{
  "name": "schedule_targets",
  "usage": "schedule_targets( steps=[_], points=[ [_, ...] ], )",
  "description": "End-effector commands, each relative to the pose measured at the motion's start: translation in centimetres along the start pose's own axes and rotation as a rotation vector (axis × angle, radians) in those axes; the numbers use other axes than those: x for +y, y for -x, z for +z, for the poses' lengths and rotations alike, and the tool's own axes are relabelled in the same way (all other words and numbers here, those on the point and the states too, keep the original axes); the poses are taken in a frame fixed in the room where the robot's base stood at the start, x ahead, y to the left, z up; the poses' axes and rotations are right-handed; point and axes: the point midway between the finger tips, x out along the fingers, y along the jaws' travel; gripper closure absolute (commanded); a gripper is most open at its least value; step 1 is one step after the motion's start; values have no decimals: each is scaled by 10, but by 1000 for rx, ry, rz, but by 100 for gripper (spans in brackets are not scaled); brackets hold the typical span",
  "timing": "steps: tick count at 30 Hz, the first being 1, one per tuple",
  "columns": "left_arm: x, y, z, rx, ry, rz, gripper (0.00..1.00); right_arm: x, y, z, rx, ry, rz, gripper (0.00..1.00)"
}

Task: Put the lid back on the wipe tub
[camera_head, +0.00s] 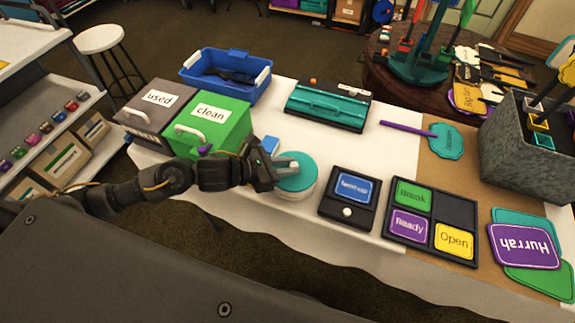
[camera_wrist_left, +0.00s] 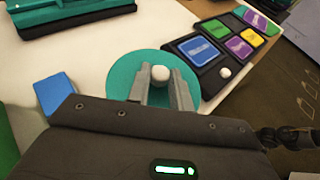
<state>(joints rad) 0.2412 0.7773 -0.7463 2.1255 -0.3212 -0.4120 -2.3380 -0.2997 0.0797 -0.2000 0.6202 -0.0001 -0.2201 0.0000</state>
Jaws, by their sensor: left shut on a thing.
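The wipe tub (camera_head: 297,190) is a white round tub standing near the front edge of the white table. The teal round lid (camera_head: 303,176) sits over its top; from these views I cannot tell whether it is fully seated. The lid also shows in the left wrist view (camera_wrist_left: 122,72), with a white knob (camera_wrist_left: 160,74) at its middle. My left gripper (camera_head: 290,165) is at the lid, its two fingers either side of the knob and shut on it. The gripper hides part of the lid and tub. My right gripper is not in view.
A blue block (camera_head: 270,145) lies just behind the tub. The green "clean" box (camera_head: 222,118) and grey "used" box (camera_head: 150,115) stand to the left. A black holder with a blue card (camera_head: 354,187) is close on the right. A teal-topped case (camera_head: 326,104) lies behind.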

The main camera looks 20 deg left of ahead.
Motion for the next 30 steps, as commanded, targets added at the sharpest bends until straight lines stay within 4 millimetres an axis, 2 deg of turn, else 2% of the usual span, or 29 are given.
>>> schedule_targets(
  steps=[5,6,12,17,23,30],
  points=[
    [0,0,0,0,0,0,100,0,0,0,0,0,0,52],
    [0,0,0,0,0,0,77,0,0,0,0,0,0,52],
    [0,0,0,0,0,0,53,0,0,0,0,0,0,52],
    [0,0,0,0,0,0,53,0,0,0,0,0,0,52],
    [0,0,0,0,0,0,31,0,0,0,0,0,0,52],
    [0,0,0,0,0,0,31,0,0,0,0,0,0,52]
  ],
)
